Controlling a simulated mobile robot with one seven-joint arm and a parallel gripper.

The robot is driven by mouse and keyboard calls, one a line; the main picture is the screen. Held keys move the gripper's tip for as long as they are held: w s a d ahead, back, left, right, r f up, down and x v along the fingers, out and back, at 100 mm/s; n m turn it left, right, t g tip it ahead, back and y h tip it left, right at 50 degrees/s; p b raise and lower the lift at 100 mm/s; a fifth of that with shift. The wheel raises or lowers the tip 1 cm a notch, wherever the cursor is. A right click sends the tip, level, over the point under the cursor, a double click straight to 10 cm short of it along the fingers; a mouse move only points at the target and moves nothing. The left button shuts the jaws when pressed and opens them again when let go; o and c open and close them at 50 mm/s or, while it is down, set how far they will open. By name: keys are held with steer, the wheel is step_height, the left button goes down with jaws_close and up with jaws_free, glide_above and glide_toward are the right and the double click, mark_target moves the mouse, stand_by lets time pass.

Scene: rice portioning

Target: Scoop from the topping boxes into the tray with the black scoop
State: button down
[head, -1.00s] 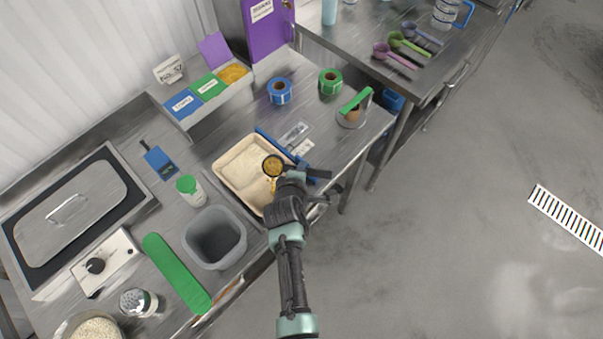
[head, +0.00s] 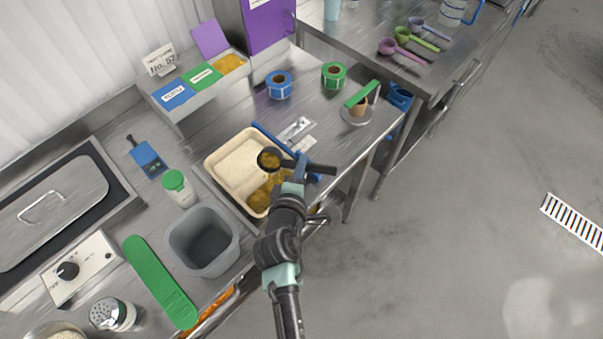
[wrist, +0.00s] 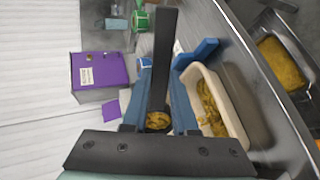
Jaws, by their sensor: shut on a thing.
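My gripper (head: 300,166) is shut on the black scoop (head: 320,168), above the right side of the tray. The scoop's bowl (head: 269,158) points left over the tray and holds some yellow-brown topping. The bowl also shows between the blue fingers in the wrist view (wrist: 158,128). The topping boxes (head: 210,98) stand at the back: blue and green lids are shut, and the purple-lidded one is open with yellow topping.
Bare counter lies between boxes and tray.

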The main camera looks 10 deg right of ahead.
steer(key=shift+s+a+f+t+h+b, duration=0.2)
steer(key=shift+t+b, duration=0.55)
steer(key=shift+b, duration=2.45)
steer(key=shift+s+d+f+t+h+b, duration=0.15)
steer(key=shift+t+h+b, duration=0.45)
steer(key=shift+b, duration=2.55)
steer(key=shift+s+a+t+h+b, duration=0.15)
steer(key=shift+t+b, duration=0.8)
steer(key=shift+b, duration=2.25)
steer(key=t+b, duration=0.1)
steer(key=b, duration=0.2)
steer(key=shift+s+r, duration=0.15)
steer(key=shift+a+r, duration=0.1)
steer(key=shift+r, duration=0.05)
steer(key=shift+g, duration=0.4)
step_height(320, 180, up, 6)
steer(key=p, duration=0.8)
steer(key=g+p, duration=0.1)
steer(key=p, duration=0.5)
steer(key=g+y+p, duration=0.1)
steer(key=p, duration=0.4)
steer(key=g+p, duration=0.2)
steer(key=p, duration=0.4)
steer(key=shift+r+y+p, duration=0.25)
steer(key=shift+y+p, duration=0.05)
steer(key=shift+y, duration=0.05)
